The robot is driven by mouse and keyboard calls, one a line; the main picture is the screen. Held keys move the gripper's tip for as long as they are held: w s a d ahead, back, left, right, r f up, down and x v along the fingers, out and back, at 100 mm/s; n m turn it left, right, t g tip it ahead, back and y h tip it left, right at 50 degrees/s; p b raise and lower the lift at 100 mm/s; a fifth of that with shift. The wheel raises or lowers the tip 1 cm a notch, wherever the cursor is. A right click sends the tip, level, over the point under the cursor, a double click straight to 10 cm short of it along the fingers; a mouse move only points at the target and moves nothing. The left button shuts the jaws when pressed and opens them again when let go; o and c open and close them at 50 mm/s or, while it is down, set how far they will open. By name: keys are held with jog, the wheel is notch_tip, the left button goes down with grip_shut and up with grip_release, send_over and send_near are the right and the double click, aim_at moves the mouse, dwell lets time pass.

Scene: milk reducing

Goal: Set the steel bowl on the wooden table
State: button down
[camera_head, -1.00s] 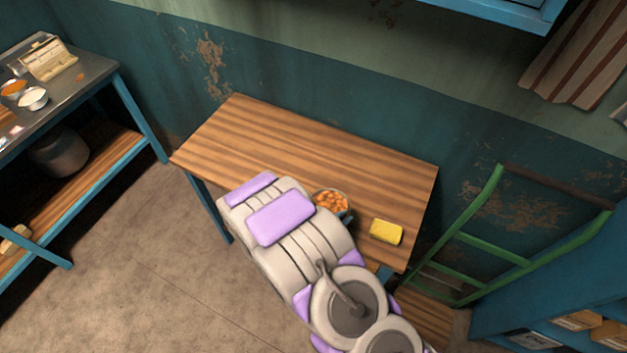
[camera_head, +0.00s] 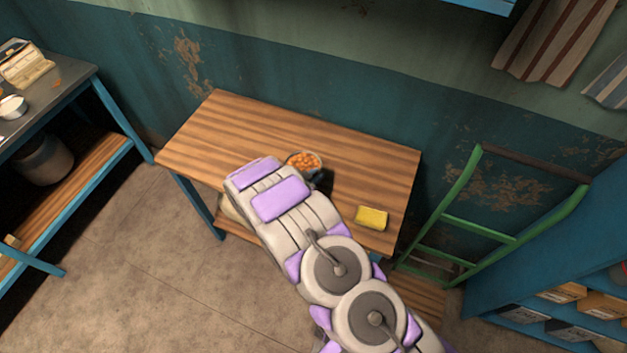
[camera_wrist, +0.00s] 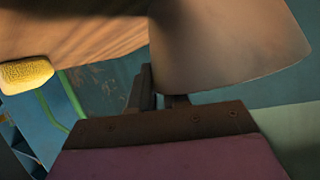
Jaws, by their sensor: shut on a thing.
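The steel bowl (camera_head: 304,160), filled with orange pieces, is over the middle of the wooden table (camera_head: 235,127). My gripper (camera_head: 320,179) is at the bowl's near right side in the head view, partly hidden by my arm. In the wrist view the bowl (camera_wrist: 230,45) shows as a large smooth grey-brown side, and the fingers of my gripper (camera_wrist: 160,92) are shut at its edge. The table (camera_wrist: 80,25) shows behind it. I cannot tell whether the bowl touches the tabletop.
A yellow sponge (camera_head: 371,217) lies near the table's right front edge. A green hand-truck frame (camera_head: 478,225) leans beside the table's right end. A dark-topped bench (camera_head: 50,100) with a white bowl (camera_head: 12,107) stands at the left. The tabletop's left and far right are clear.

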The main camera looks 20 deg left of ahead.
jog(key=f, duration=0.1)
jog(key=a+f, duration=0.1)
jog(key=f, duration=0.1)
jog(key=shift+s+a+f, duration=0.1)
jog(key=shift+s+a, duration=0.05)
jog(key=shift+a, duration=0.25)
jog(key=c, duration=1.5)
grip_release()
jog(key=shift+d, duration=0.15)
jog(key=o, duration=0.4)
jog(key=shift+d, duration=0.35)
jog(key=shift+a, duration=0.15)
jog(key=shift+s+a, duration=0.15)
jog(key=shift+a, duration=0.05)
jog(key=v, duration=1.1)
jog(key=shift+s+r, duration=0.2)
jog(key=shift+r, duration=0.1)
